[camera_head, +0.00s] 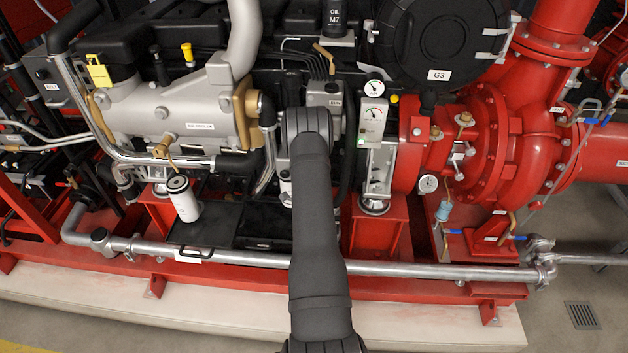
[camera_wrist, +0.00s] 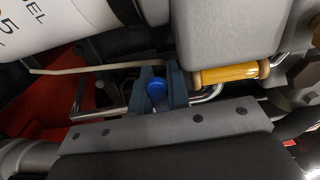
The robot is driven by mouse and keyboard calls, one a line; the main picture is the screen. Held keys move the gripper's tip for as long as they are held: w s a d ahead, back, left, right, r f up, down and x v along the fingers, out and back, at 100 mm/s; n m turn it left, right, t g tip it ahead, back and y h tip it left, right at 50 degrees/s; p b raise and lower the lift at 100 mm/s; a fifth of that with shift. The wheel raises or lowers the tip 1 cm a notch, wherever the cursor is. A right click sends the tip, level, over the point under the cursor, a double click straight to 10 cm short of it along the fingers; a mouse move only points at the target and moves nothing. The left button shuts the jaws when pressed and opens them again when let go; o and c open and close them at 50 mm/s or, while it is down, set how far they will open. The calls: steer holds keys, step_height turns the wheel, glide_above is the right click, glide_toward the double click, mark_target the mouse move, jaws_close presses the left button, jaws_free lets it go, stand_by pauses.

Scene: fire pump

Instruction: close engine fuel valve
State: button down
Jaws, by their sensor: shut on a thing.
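In the wrist view, my gripper (camera_wrist: 162,82) shows as two dark blue-grey fingers close together near the middle of the picture. A small bright blue handle (camera_wrist: 156,91) sits between the fingers, and they are shut on it. It looks like the fuel valve's handle, but the valve body and how far the handle is turned are hidden by the fingers and my gripper's palm. In the head view, my arm stands in the middle and covers my gripper and the blue handle.
In the wrist view, a white lettered cylinder (camera_wrist: 75,22) is at upper left, a grey housing (camera_wrist: 220,32) at upper right, and a yellow-brass cylinder (camera_wrist: 230,74) close right of the fingers. In the head view, a steel pipe (camera_head: 245,258) runs low across the red frame (camera_head: 385,215).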

steer(key=shift+r+m, duration=0.1)
steer(key=shift+m, duration=0.2)
steer(key=c, duration=1.6)
jaws_free()
steer(key=shift+c, duration=0.2)
steer(key=s, duration=1.7)
steer(key=shift+s, duration=0.25)
steer(key=shift+w, duration=0.15)
steer(key=w, duration=1.7)
